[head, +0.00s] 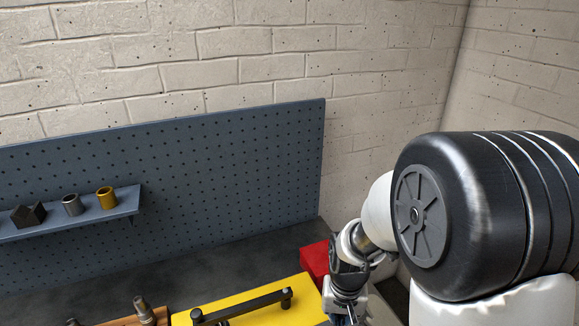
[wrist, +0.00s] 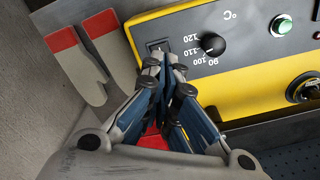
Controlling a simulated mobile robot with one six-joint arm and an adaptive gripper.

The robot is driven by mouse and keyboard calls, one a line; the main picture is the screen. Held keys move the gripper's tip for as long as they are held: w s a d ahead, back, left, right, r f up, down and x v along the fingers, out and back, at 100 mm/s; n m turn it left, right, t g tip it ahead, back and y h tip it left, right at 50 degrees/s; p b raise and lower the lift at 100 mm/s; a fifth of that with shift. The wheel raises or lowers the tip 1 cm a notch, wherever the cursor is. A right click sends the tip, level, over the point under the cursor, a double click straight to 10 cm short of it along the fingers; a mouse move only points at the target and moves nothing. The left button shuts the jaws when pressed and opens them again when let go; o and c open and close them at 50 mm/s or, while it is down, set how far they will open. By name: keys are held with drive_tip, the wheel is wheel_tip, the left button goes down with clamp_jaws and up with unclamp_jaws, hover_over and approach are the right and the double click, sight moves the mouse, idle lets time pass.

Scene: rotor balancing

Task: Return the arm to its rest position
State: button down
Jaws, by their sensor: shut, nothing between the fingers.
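My arm fills the right side of the head view, with a large black and white joint in front. My gripper is at the lower end of the arm in the head view (head: 345,310), partly cut off by the bottom edge. In the wrist view its fingertips (wrist: 167,65) are together with nothing held. They appear in front of the yellow panel (wrist: 215,87), close to a small dark switch (wrist: 158,46). I cannot tell how far the tips are from the panel.
The panel has a black dial (wrist: 213,43) and a green button (wrist: 281,25). Grey-and-red gloves (wrist: 85,60) lie beside it. In the head view a red block (head: 315,262) is close to my arm. A pegboard (head: 230,170) with a small shelf (head: 110,212) stands behind the bench.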

drive_tip(key=s+r+n+t+b, duration=0.2)
drive_tip(key=s+r+t+b, duration=0.2)
drive_tip(key=s+r, duration=1.1)
drive_tip(key=shift+r+t+b, duration=0.15)
drive_tip(key=shift+t+b, duration=0.15)
drive_tip(key=shift+b, duration=0.35)
